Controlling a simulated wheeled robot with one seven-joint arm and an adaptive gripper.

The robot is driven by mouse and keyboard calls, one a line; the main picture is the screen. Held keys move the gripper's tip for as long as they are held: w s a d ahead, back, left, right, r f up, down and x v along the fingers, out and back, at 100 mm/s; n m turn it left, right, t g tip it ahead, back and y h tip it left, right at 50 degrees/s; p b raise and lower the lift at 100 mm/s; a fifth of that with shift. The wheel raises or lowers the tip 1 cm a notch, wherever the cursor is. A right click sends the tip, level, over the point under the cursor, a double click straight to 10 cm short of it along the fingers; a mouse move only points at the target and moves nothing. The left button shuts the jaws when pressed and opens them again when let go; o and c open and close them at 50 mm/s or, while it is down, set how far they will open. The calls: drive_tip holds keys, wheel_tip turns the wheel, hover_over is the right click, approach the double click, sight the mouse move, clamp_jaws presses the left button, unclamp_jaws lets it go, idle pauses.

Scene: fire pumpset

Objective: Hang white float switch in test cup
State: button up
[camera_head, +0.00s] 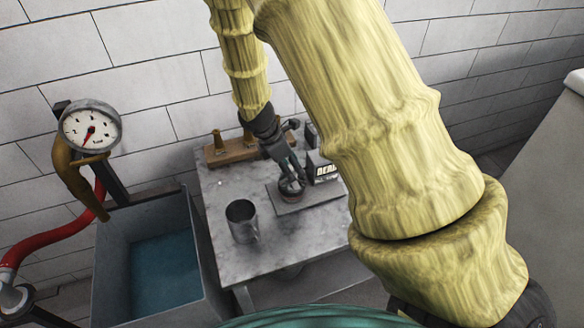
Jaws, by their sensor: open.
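A grey metal cup (242,222), likely the test cup, stands upright on the grey table towards its front left. My gripper (291,176) points down over a dark round object (291,189) on a flat grey plate (308,199), behind and to the right of the cup. The gripper is open. I cannot tell whether its fingertips touch the round object. I cannot make out a white float switch; a tiny pale speck (220,183) on the table is too small to identify. The inside of the cup is dark.
A wooden block with brass pegs (230,150) sits at the table's back. A dark box with white lettering (322,169) stands beside my gripper. A water tank (122,265), a pressure gauge (90,127) and a red hose (60,232) are at left. My arm hides the table's right side.

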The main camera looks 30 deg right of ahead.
drive_tip(key=v, duration=1)
drive_tip(key=shift+r, duration=0.3)
drive_tip(key=shift+a, duration=0.1)
